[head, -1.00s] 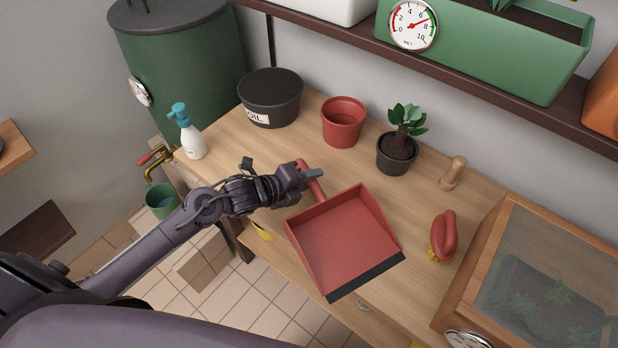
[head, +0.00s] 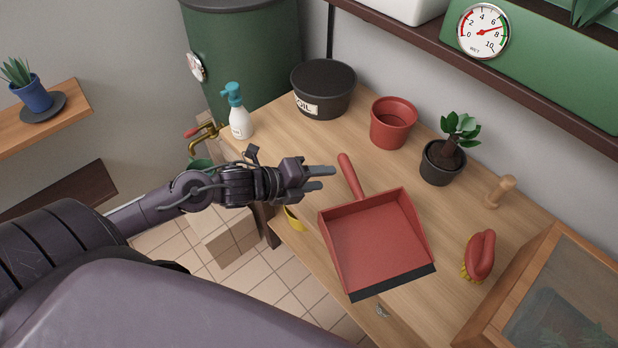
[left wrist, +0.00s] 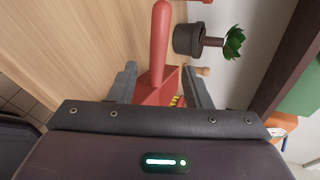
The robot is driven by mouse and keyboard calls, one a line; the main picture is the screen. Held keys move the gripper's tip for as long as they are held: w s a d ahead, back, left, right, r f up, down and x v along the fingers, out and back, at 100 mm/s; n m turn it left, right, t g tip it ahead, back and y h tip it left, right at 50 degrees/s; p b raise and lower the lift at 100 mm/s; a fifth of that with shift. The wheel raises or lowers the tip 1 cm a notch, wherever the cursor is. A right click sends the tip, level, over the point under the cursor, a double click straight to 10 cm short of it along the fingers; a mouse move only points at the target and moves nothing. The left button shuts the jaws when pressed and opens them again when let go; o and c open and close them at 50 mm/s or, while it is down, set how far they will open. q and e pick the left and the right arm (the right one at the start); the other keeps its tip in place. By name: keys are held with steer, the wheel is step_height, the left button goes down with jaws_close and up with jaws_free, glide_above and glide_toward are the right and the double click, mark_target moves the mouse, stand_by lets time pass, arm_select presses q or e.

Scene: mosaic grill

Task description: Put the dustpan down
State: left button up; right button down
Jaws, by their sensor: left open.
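The red dustpan (head: 375,238) rests on the wooden workbench, its black front lip toward the bench's front edge and its handle pointing to the back left. My left gripper (head: 332,178) is open and empty, just left of the handle and apart from it in the head view. In the left wrist view the red handle (left wrist: 160,45) lies ahead of the open fingers (left wrist: 158,88), with part of the pan showing between them. My right gripper is not in view.
On the bench stand a spray bottle (head: 239,120), a black soil tub (head: 323,90), a red pot (head: 393,122), a potted plant (head: 441,160), a wooden peg tool (head: 499,192) and a red brush (head: 481,255). A glass-topped wooden case (head: 570,290) is at right.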

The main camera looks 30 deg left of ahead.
arm_select(q)
steer(key=shift+v, duration=1.2)
